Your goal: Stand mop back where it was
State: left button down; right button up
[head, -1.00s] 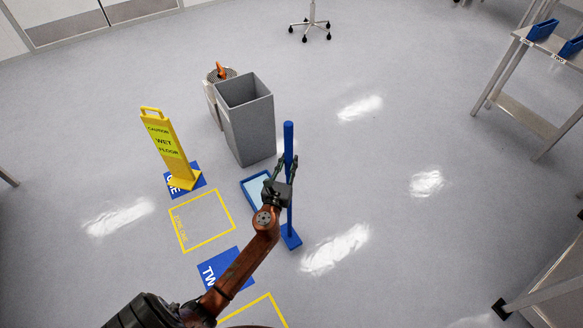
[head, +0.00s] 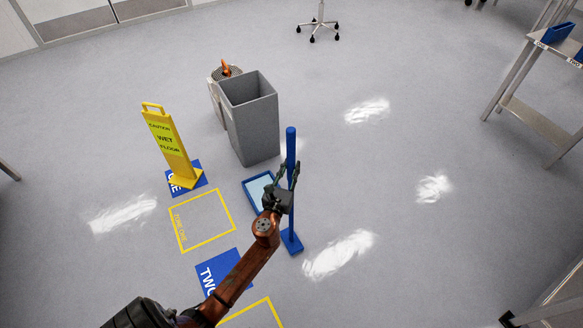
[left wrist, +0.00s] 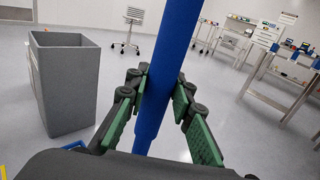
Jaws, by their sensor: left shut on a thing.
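The blue mop (head: 291,160) stands nearly upright in the head view, its flat blue head (head: 291,241) down at the floor. My left gripper (head: 281,185) is shut on the mop's handle around mid-height. In the left wrist view the blue handle (left wrist: 168,70) runs up between the green-padded fingers (left wrist: 158,95). A shallow blue tray (head: 257,189) with a pale inside lies on the floor just left of the mop, partly hidden by my gripper and arm. I cannot tell if the mop head touches the floor. My right gripper is not in view.
A tall grey bin (head: 250,125) stands behind the tray. A yellow wet-floor sign (head: 170,147) stands on a blue mat at the left. A yellow floor outline (head: 203,221) and a blue "TWO" mat (head: 224,272) lie nearer.

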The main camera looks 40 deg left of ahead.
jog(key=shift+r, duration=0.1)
pick_arm(q)
jog(key=c, duration=1.7)
grip_release()
jog(key=shift+f, duration=0.1)
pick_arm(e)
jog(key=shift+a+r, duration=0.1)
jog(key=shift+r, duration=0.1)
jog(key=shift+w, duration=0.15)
